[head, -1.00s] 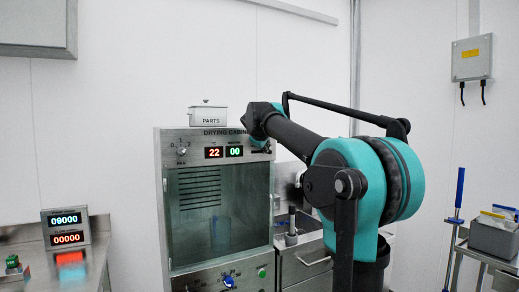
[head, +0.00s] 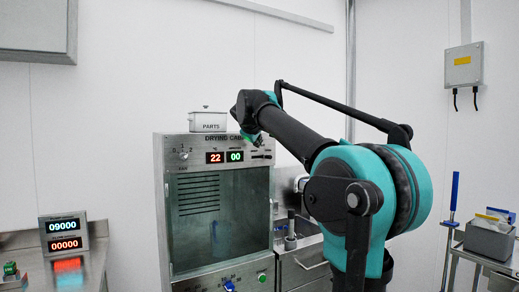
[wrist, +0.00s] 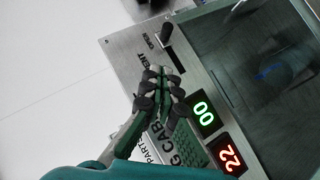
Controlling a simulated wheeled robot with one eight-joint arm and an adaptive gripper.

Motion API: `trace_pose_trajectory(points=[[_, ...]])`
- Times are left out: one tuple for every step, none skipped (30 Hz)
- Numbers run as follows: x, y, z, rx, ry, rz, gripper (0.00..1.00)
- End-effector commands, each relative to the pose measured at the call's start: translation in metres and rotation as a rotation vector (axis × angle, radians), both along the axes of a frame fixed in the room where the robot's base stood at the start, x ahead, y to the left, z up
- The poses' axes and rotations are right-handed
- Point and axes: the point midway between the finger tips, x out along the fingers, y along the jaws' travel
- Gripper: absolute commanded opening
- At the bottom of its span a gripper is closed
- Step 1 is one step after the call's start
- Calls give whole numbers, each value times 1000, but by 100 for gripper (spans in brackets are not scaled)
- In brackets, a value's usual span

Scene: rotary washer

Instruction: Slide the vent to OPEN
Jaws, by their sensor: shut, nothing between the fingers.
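The vent slider is on the drying cabinet's top panel, and it shows in the head view (head: 262,156). In the head view my gripper (head: 252,136) is at the panel's upper right, partly hidden by my arm and covering part of the cabinet's lettering.
The drying cabinet (head: 162,200) has red and green displays beside the slider, a dial at left and a glass door below. A PARTS box (head: 208,121) stands on top, near my gripper. A counter display (head: 64,234) stands at left. A sink counter lies right of the cabinet.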

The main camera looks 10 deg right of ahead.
Motion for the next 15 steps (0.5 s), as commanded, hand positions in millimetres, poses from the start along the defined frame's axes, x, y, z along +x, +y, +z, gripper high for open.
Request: trace_pose_trajectory(points=[[-9,4,4,0,0,2,0],[-13,5,7,-1,0,3,0],[-19,8,10,0,0,2,0],[-23,9,12,0,0,2,0],[-27,10,14,0,0,2,0],[-32,12,17,0,0,2,0],[-36,14,18,-1,1,2,0],[-38,15,20,-1,1,2,0],[-42,16,22,0,0,2,0],[-44,16,23,0,0,2,0],[-46,17,24,1,0,1,0],[-48,18,25,1,0,1,0],[-49,18,25,0,-1,1,0],[-49,18,26,0,-1,1,0],[-50,18,26,0,-1,1,0]])
